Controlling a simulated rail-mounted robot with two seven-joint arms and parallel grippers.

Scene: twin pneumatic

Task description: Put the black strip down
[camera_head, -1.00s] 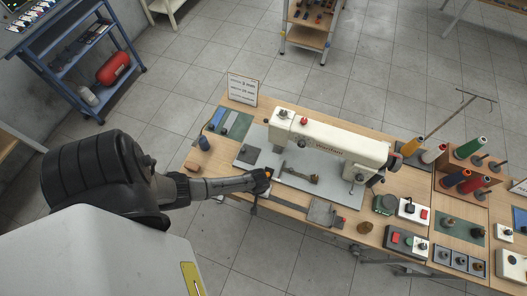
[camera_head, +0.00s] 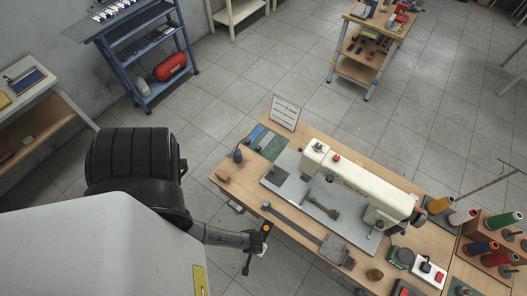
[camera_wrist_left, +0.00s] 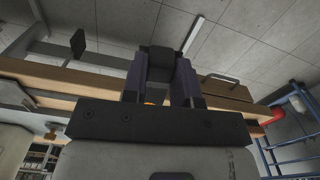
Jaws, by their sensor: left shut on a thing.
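My left gripper (camera_head: 258,243) is at the front left edge of the sewing table (camera_head: 232,182), apparently just off its top. It is shut on a dark piece (camera_wrist_left: 160,60), which shows between the two fingers in the left wrist view and looks like the black strip. A thin dark end (camera_head: 247,265) hangs below the gripper in the head view; I cannot tell whether it is strip or finger. A long dark grey bar (camera_head: 292,225) lies along the table's front side. My right gripper is not in view.
A white sewing machine (camera_head: 355,180) stands on a grey plate. A wooden block (camera_head: 222,175), a green mat (camera_head: 268,147) and a sign (camera_head: 285,113) are at the left end. Thread spools (camera_head: 480,248) stand at the right. Floor lies open left of the table.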

